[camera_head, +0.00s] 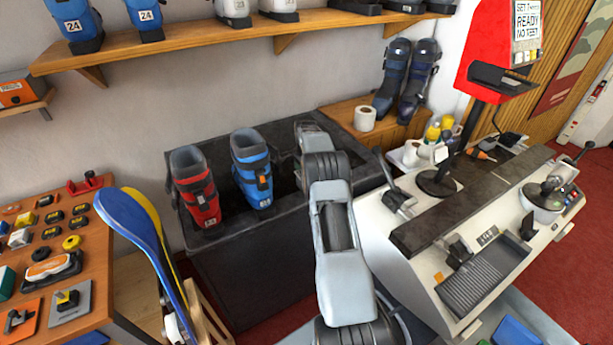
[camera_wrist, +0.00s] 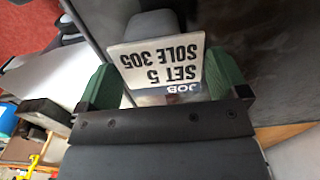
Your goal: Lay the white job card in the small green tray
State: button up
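The white job card (camera_wrist: 160,62) is in the wrist view, upside down, with dark print reading "SET 5 SOLE 305" and a blue band near my gripper. My gripper (camera_wrist: 166,82) has a green finger at each side of the card, and the card sits clamped between them, tilted. In the head view my arm reaches over the black bench, and its own links hide the fingers and the card. I cannot make out the small green tray in either view.
A red boot (camera_head: 195,190) and a blue boot (camera_head: 251,170) stand on the black bench (camera_head: 250,270), left of my arm. A white machine (camera_head: 410,250) stands close on the right. Blue and yellow skis (camera_head: 135,222) lean left, beside a cluttered wooden table (camera_head: 98,235).

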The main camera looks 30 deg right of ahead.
jog(key=c, duration=0.6)
jog(key=shift+r, duration=0.1)
